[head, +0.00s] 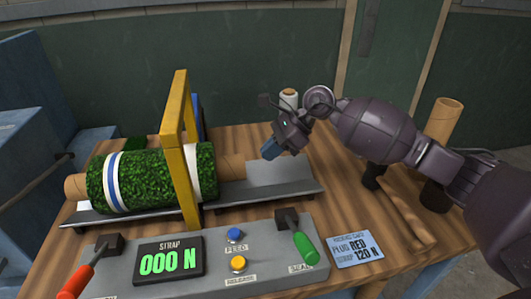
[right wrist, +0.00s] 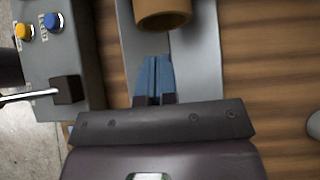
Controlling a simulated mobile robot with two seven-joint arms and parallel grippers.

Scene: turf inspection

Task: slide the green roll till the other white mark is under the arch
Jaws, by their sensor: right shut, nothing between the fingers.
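The green turf roll (head: 148,176) lies on a grey tray (head: 265,190), with its brown core (head: 230,166) sticking out at both ends. A white band with a blue stripe (head: 114,182) circles it left of the yellow arch (head: 182,150). Another white mark (head: 207,168) shows just right of the arch's front post. My right gripper (head: 268,153) is shut and empty, beyond the core's right end. In the right wrist view its blue fingers (right wrist: 155,75) are together over the tray, apart from the core end (right wrist: 163,10). My left gripper is out of view.
A control panel (head: 120,252) with a strap display (head: 168,260), a red-handled lever (head: 80,275), a green-handled lever (head: 304,248) and two buttons stands in front. A blue card (head: 354,248) lies right of it. A cardboard tube (head: 443,118) stands at the right.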

